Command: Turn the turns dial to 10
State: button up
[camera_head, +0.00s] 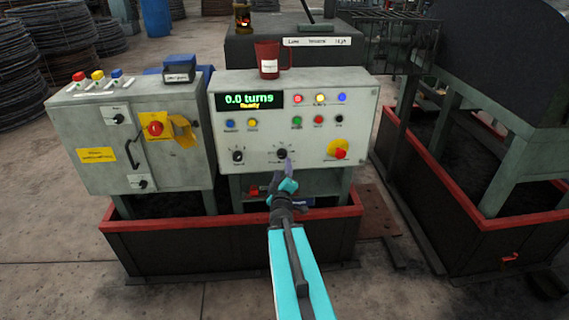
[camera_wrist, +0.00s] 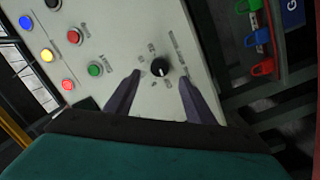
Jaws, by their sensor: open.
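The turns dial (camera_head: 282,154) is a black round knob low in the middle of the grey control panel (camera_head: 310,165). In the wrist view the dial (camera_wrist: 160,67) has a white pointer line and small markings around it, too small to read. The display (camera_head: 249,100) reads "0.0 turns" and "Ready" in green and yellow. My gripper (camera_wrist: 158,88) is open, its two dark fingers reaching toward the panel on either side of and just short of the dial. In the head view my gripper (camera_head: 287,166) sits just below and in front of the dial, partly covering its surroundings.
Another black knob (camera_head: 238,156) is to the left, and a red emergency button on yellow (camera_head: 338,149) is to the right. Coloured buttons and lamps sit above. A red mug (camera_head: 268,60) stands on top of the panel. A red-rimmed tray (camera_head: 335,212) lies below.

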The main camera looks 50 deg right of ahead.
aim_at(282, 156)
jog(key=shift+w+d+f+b, duration=0.1)
jog(key=shift+w+d+b, duration=0.4)
jog(key=shift+b, duration=1.4)
jog(key=shift+p+x, duration=0.35)
jog(key=shift+x, duration=2.3)
